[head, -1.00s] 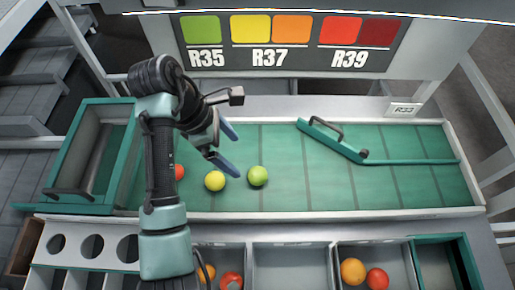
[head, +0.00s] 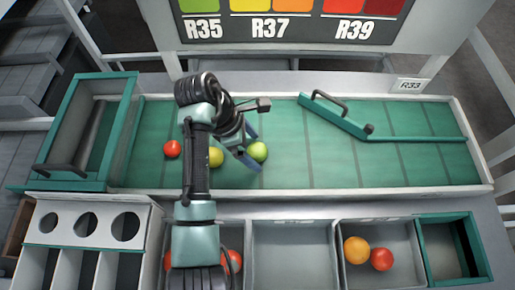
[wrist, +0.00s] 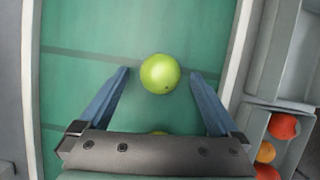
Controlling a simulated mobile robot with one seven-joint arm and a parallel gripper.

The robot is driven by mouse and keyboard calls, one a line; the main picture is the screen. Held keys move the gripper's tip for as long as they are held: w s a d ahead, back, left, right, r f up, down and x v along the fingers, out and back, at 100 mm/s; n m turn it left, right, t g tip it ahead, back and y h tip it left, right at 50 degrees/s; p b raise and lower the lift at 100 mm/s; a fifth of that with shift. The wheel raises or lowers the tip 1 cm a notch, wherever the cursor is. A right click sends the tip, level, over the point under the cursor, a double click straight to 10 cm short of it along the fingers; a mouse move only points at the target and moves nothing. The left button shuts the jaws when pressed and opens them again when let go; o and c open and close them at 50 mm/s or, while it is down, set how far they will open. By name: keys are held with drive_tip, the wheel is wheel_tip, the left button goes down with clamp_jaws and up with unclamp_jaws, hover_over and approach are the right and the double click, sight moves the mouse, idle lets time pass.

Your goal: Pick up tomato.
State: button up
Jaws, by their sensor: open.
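A green tomato (head: 257,151) lies on the green belt (head: 300,165). In the wrist view the green tomato (wrist: 160,73) sits just ahead of the fingertips, centred between them. My gripper (head: 252,152) is open and empty, its blue fingers close to the green tomato; it also shows in the wrist view (wrist: 159,72). A yellow tomato (head: 216,157) lies to the left, partly hidden by my arm, and its edge (wrist: 158,133) shows near the gripper's base. A red tomato (head: 172,148) lies farther left on the belt.
Front bins hold orange (head: 356,250) and red (head: 381,259) tomatoes. An empty grey bin (head: 293,222) stands between bins. A teal diverter bar (head: 335,118) crosses the belt's right side. A panel with round holes (head: 85,224) stands at front left.

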drive_tip(key=shift+d+f, duration=0.1)
drive_tip(key=shift+f, duration=0.25)
drive_tip(key=shift+c, duration=0.2)
drive_tip(key=c, duration=0.9)
drive_tip(key=shift+c, duration=0.2)
drive_tip(key=shift+r, duration=0.15)
